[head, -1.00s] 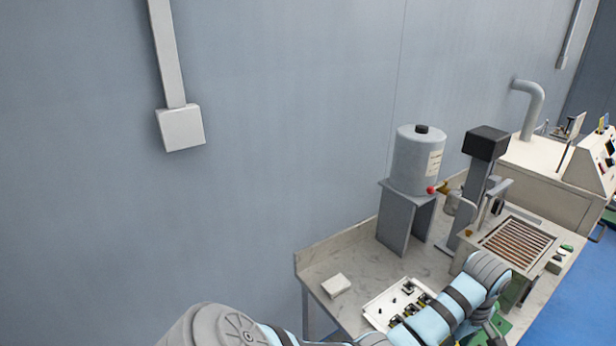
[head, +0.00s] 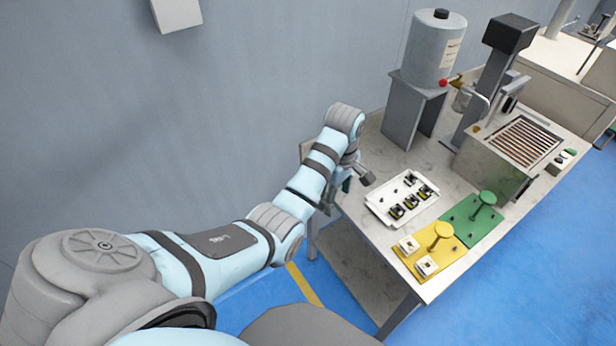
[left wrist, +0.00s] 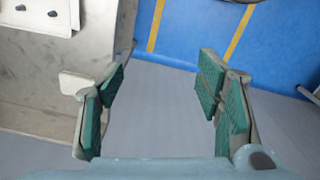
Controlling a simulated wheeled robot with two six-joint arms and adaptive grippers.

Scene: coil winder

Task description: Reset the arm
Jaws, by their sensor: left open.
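My left arm (head: 215,252) comes in from the left in the head view and reaches to the near left corner of the workbench (head: 380,260). My left gripper (head: 346,184) is small and partly hidden behind its own wrist there. In the left wrist view the left gripper (left wrist: 165,98) has its green-padded fingers wide apart, with nothing between them. Past the fingers show the grey wall and the blue floor. My right gripper is not in view.
A white tray (head: 378,207) with several small black parts lies close to my left gripper. Blue floor (head: 530,270) is clear in front.

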